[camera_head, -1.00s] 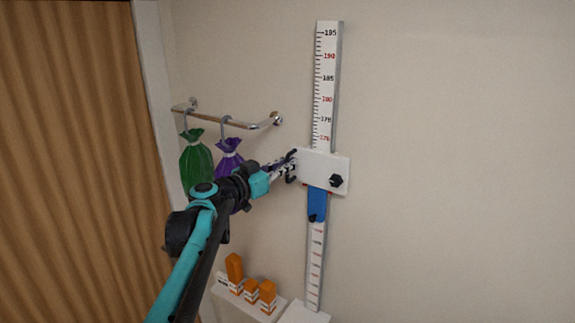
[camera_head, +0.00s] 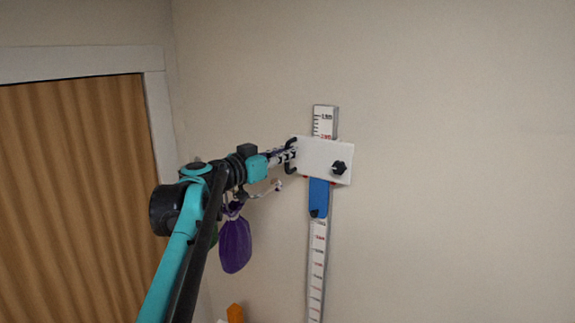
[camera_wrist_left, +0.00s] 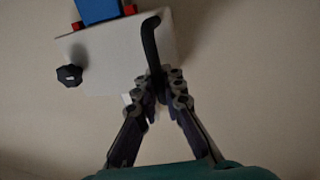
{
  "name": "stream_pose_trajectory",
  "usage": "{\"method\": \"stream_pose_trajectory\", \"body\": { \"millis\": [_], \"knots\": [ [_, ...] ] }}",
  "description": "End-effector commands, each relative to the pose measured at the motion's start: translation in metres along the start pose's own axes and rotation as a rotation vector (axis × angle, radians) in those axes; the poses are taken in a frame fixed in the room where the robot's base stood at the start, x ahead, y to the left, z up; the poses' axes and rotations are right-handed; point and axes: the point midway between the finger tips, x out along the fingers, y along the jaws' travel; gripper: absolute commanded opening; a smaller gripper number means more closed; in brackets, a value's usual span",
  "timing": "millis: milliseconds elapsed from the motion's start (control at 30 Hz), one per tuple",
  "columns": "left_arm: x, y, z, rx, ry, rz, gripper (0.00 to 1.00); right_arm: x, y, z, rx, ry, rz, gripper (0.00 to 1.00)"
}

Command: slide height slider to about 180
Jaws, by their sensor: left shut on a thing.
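The height slider (camera_head: 322,160) is a white plate with a black knob (camera_head: 340,168) and a blue piece (camera_head: 318,197) below it. It sits high on the vertical ruler (camera_head: 317,262), with a red number just above its top edge and only a short stretch of scale above that. My left gripper (camera_head: 288,156) is at the slider's left side, shut on its black handle. In the left wrist view the fingers (camera_wrist_left: 160,92) close around the lower part of the curved handle (camera_wrist_left: 151,42). My right gripper is not in view.
A purple bag (camera_head: 235,244) hangs from a wall rail (camera_head: 266,188), close below my left arm. A brown curtain (camera_head: 75,200) in a white frame is at the left. An orange object (camera_head: 235,313) shows at the bottom edge. The wall at right is clear.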

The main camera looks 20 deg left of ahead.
Motion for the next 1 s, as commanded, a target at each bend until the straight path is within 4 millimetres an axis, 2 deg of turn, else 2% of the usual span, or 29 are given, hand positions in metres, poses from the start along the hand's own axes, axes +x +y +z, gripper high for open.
{"method": "stream_pose_trajectory", "body": {
  "millis": [33, 200, 567, 600, 667, 1000],
  "knots": [
    [0.000, 0.000, -0.009, -0.001, 0.001, -0.001, 0.00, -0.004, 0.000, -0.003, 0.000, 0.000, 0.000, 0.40],
    [0.000, 0.000, -0.018, -0.001, 0.001, 0.000, 0.00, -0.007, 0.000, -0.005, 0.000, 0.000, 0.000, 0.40],
    [0.000, 0.000, -0.019, -0.001, 0.001, 0.000, 0.00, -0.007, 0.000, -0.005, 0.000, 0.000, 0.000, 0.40],
    [0.000, 0.000, -0.019, -0.001, 0.001, 0.000, 0.13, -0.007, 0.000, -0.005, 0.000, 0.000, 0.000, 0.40],
    [0.000, 0.000, -0.019, -0.001, 0.001, 0.000, 0.29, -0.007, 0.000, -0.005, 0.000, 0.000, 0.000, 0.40],
    [-0.002, 0.000, -0.019, 0.000, 0.000, -0.001, 0.31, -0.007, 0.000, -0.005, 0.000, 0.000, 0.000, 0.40]
  ]
}}
